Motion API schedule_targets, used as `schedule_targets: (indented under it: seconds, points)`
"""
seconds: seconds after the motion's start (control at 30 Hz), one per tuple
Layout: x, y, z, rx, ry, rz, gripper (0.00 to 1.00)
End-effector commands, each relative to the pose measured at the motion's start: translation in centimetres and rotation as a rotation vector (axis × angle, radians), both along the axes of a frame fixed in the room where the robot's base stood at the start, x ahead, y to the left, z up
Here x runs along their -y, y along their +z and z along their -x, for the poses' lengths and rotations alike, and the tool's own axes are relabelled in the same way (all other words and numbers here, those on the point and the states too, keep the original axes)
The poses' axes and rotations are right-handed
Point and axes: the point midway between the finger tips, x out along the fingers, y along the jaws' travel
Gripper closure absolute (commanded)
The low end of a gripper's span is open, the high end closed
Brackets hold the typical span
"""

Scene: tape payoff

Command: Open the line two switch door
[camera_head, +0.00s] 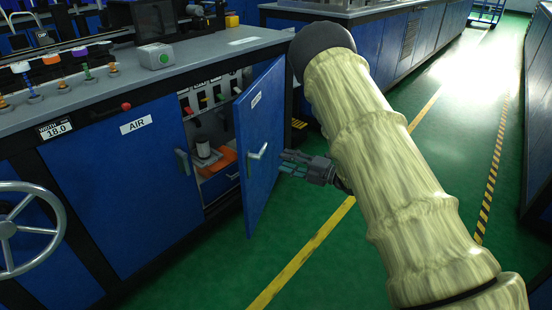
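A blue cabinet door (259,142) stands swung outward from the bench front, partly open. The gripper does not appear to hold the handle.
A closed blue door labelled AIR (122,195) is to the left, beside a grey handwheel (30,228). Inside the compartment are a white cylinder (203,147) and an orange item (218,159). Green floor is clear right of the door; another bench (400,45) stands behind.

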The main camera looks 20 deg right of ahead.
Motion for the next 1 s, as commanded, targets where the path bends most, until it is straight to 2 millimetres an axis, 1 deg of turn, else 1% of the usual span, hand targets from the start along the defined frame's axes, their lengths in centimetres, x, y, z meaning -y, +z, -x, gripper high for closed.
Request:
schedule_targets:
  seconds: [0.03,0.2,0.33,0.57,0.6,0.67,0.7,0.8,1.0]
  points:
    - [0.5,0.0,0.5,-0.001,0.0,-0.001,0.64]
    - [1.7,0.0,1.6,0.001,0.0,-0.001,0.64]
    - [2.0,0.0,2.0,0.001,0.001,-0.001,0.64]
    - [2.0,0.0,2.0,0.0,0.001,0.0,0.64]
    - [2.0,0.0,2.0,0.0,0.001,0.0,0.66]
    - [2.0,0.0,2.0,-0.001,0.0,-0.001,0.77]
    - [2.0,0.1,2.0,-0.006,-0.003,-0.003,0.84]
    - [2.0,0.5,2.2,-0.034,-0.021,-0.012,1.0]
    - [1.9,1.2,3.2,-0.17,-0.119,-0.062,1.0]
